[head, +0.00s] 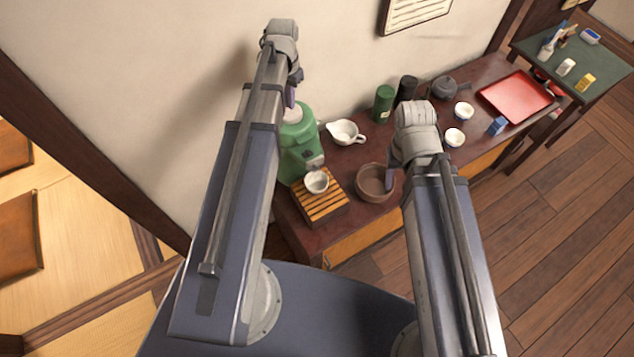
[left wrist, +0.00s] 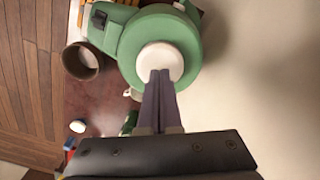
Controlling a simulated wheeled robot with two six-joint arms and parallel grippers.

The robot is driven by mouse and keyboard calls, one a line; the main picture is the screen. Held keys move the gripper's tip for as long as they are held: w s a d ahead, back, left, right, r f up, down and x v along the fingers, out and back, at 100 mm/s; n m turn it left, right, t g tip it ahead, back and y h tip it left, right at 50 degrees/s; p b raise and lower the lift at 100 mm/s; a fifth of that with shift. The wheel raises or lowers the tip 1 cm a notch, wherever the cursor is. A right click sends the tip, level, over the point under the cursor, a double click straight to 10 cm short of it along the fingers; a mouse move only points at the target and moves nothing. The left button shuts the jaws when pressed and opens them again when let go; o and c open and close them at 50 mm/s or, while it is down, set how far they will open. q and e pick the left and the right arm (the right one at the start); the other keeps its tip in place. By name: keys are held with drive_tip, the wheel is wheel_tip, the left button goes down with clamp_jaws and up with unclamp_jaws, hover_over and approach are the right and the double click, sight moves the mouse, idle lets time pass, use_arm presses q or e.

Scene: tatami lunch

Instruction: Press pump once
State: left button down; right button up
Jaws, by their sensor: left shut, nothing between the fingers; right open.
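The green pump pot (head: 303,150) stands at the left end of the low dark-red table. Its round white pump button (left wrist: 160,62) is on top. My left gripper (head: 291,98) is shut and empty, with its fingers pointing down at the button. In the left wrist view the fingertips (left wrist: 160,73) overlap the button; I cannot tell whether they touch it. A white cup (head: 316,181) stands on a slatted wooden stand (head: 327,208) in front of the pot. My right gripper (head: 391,180) is open near a brown bowl, its fingers partly hidden.
The brown bowl (head: 371,183) and a white spouted pitcher (head: 345,132) are right of the pot. Further right are a green canister (head: 383,103), a dark canister, a dark teapot (head: 444,88), small cups, a blue item and a red tray (head: 515,97). The wall rises close behind the pot.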

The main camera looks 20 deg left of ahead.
use_arm(q)
drive_tip(key=shift+r, duration=0.1)
wheel_tip(320, 180, up, 6)
drive_tip(key=p, duration=0.6)
idle(0.4)
drive_tip(key=shift+m+y, duration=0.3)
drive_tip(key=shift+m, duration=0.1)
drive_tip(key=s+d+f+b, duration=0.2)
drive_tip(key=d+f+b, duration=0.1)
drive_tip(key=d, duration=0.1)
drive_tip(key=s+d+f+b, duration=0.2)
drive_tip(key=d+f, duration=0.1)
drive_tip(key=d, duration=0.1)
drive_tip(key=s+d+f+b, duration=0.2)
drive_tip(key=d+f+b, duration=0.1)
drive_tip(key=d, duration=0.1)
drive_tip(key=shift+s+d+b, duration=0.1)
drive_tip(key=shift+s+b, duration=0.1)
drive_tip(key=shift+b, duration=0.15)
drive_tip(key=s+d+f+b, duration=0.7)
drive_tip(key=s+d, duration=0.3)
drive_tip(key=shift+d+m+y, duration=0.25)
drive_tip(key=shift+m+y, duration=0.05)
